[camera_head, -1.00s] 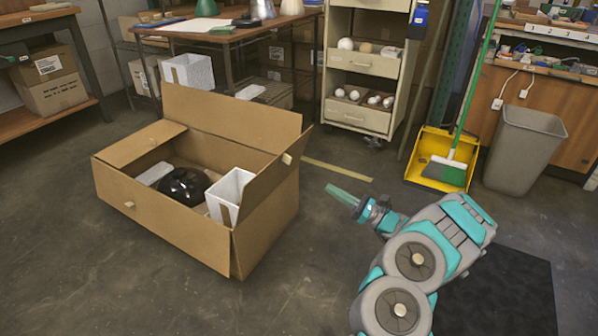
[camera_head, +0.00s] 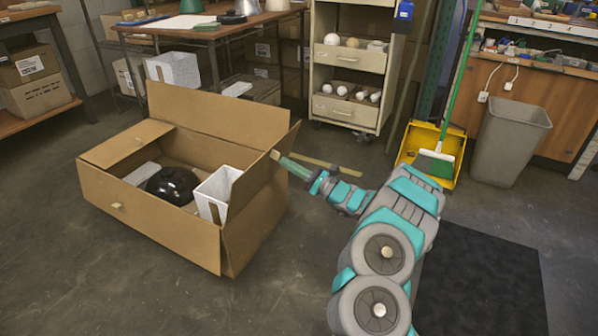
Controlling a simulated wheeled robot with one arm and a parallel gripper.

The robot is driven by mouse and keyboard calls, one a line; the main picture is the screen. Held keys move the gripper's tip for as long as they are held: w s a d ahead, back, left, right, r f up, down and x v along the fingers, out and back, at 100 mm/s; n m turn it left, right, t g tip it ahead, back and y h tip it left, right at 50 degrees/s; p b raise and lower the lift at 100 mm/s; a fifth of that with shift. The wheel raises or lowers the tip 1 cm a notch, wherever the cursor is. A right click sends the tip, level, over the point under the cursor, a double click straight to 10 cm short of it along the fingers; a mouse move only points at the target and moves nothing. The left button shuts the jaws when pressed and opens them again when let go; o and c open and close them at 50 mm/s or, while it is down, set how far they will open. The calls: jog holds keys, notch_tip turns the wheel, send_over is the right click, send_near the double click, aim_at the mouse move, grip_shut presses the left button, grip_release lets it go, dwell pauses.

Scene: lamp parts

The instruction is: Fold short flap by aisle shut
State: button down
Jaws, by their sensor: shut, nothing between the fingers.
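An open cardboard box (camera_head: 150,212) stands on the floor at the left. Its short flap on the right (camera_head: 250,187), nearest the aisle, stands up and leans outward, with a small pale tab (camera_head: 274,155) at its edge. The far long flap (camera_head: 215,112) stands up. The left short flap (camera_head: 126,143) lies folded inward. Inside are a black dome (camera_head: 172,185), a white open carton (camera_head: 216,192) and a pale slab (camera_head: 142,173). My gripper (camera_head: 287,161) is shut and empty, its tip at the outer side of the right flap by the tab; contact is unclear.
A drawer cabinet (camera_head: 347,85) with white bulbs stands behind. A yellow dustpan (camera_head: 405,146), a green-handled broom (camera_head: 449,95) and a grey bin (camera_head: 510,140) are at the right. A worktable (camera_head: 195,36) stands behind the box. Floor in front is clear.

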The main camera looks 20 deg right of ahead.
jog(key=shift+w+a+r, duration=0.1)
jog(key=shift+w+a, duration=0.1)
dwell(0.3)
